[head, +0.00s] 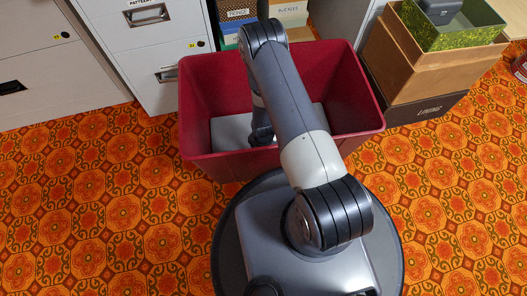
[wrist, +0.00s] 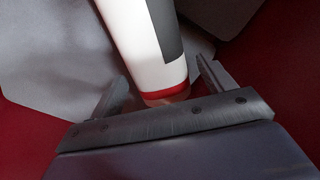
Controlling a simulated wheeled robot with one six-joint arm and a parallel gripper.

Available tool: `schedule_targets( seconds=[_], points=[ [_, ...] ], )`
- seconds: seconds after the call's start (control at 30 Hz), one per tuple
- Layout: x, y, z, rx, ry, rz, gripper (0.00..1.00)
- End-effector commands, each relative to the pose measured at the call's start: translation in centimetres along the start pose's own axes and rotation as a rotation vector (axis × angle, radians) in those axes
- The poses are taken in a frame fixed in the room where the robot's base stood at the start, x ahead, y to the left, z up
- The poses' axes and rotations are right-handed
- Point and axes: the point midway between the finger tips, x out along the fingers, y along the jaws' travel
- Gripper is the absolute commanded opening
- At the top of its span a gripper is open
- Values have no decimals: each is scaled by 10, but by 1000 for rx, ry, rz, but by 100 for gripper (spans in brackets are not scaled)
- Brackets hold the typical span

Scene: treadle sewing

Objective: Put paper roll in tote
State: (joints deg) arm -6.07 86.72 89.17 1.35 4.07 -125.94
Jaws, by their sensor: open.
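The paper roll (wrist: 145,40) is white with a red band at its near end and a dark grey patch on its side. It shows in the wrist view, its near end between the two fingers of my gripper (wrist: 162,72). The fingers are open, with a visible gap on either side of the roll. The tote (head: 210,78) is a large red open bin in the head view. My arm reaches down into it, and its red inside also shows in the wrist view (wrist: 285,60). In the head view my arm hides the gripper and roll.
Flat grey pieces (head: 232,131) lie in the bottom of the tote. A filing cabinet (head: 150,45) stands behind left. Stacked boxes (head: 410,75) stand close at the right, with a green patterned box (head: 450,38) on top. Patterned floor is clear at the left.

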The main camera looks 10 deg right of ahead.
Motion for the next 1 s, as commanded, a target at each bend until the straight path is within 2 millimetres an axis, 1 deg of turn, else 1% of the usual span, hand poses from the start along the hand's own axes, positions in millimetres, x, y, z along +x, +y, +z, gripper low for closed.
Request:
schedule_targets(
  seconds=[0.17,0.23,0.37,0.5,0.6,0.7,0.83,1.0],
  points=[
    [-4,0,0,0,0,0,78],
    [-13,0,0,0,-1,1,78],
    [-40,1,1,0,-2,2,78],
    [-72,1,1,0,-2,2,78],
    [-92,1,1,-1,-2,1,78],
    [-107,0,1,-1,-2,0,78],
    [-119,0,1,0,-2,0,78],
    [-123,0,0,0,-1,-1,78]
  ],
)
